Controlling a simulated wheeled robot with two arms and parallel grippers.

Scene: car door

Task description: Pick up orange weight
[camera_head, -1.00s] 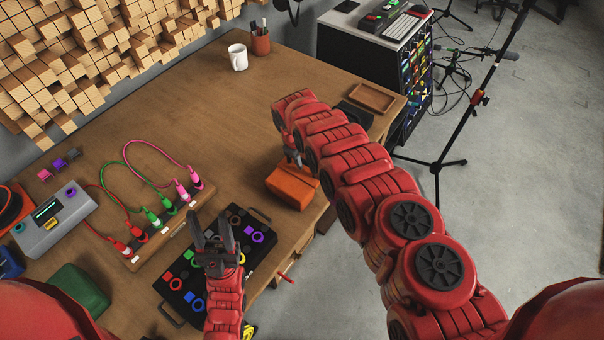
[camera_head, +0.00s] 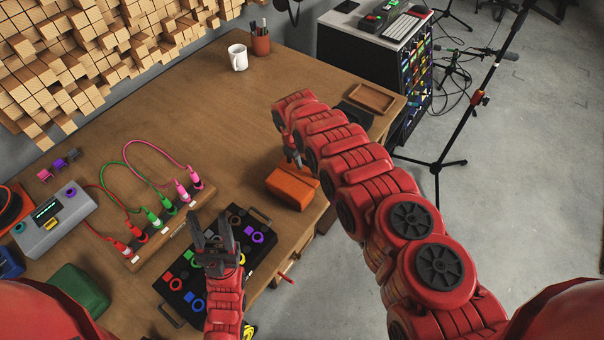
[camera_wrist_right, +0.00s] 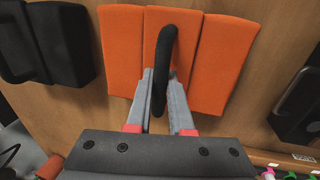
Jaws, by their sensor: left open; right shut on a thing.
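The orange weight (camera_head: 292,187) is a padded block on the table near its front right edge. In the right wrist view it shows as orange panels (camera_wrist_right: 222,62) with a black strap handle (camera_wrist_right: 163,62) across the middle. My right gripper (camera_wrist_right: 162,85) is shut on the black handle, its fingers on either side of it. In the head view my right gripper (camera_head: 292,160) is just above the weight, partly hidden by my right arm. I cannot tell whether the weight is clear of the table. My left gripper (camera_head: 213,230) is open and empty above the black case.
A black case (camera_head: 258,214) with coloured rings is left of the weight, beside a cable board (camera_head: 151,248). A green block (camera_head: 78,292) and a grey box (camera_head: 53,217) lie further left. A wooden tray (camera_head: 372,97) is behind my right arm. The table's middle is clear.

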